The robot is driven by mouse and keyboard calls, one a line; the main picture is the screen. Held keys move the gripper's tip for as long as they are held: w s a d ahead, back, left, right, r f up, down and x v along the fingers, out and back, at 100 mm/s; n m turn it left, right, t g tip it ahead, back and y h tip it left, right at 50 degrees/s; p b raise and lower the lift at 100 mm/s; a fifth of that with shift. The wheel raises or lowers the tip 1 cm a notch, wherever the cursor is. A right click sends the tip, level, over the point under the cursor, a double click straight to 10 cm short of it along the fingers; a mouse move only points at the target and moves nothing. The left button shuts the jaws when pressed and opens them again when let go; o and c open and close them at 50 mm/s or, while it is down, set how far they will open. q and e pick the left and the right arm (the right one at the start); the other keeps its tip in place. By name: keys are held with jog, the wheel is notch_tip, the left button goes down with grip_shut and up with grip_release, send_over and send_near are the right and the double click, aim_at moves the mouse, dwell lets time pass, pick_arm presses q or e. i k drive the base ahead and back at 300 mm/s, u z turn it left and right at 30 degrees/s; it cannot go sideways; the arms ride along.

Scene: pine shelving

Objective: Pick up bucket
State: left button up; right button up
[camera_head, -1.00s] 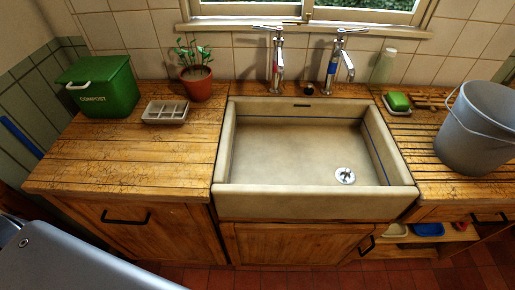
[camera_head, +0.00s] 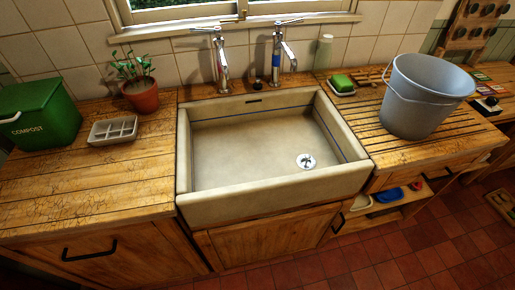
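A grey bucket (camera_head: 424,98) stands upright on the slatted wooden draining board (camera_head: 391,151) to the right of the sink. Its thin wire handle hangs down across the front left of its side. The inside is only partly seen, and the visible part looks empty. Neither of my grippers shows in the current view.
A stone sink (camera_head: 266,160) with two taps fills the middle. Green soap (camera_head: 342,83) lies left of the bucket. The red tiled floor (camera_head: 375,250) in front is clear.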

aim_at(423, 90)
jog(key=k, duration=0.5)
jog(key=z, duration=1.65)
jog(key=i, duration=1.05)
jog(key=u, duration=2.1)
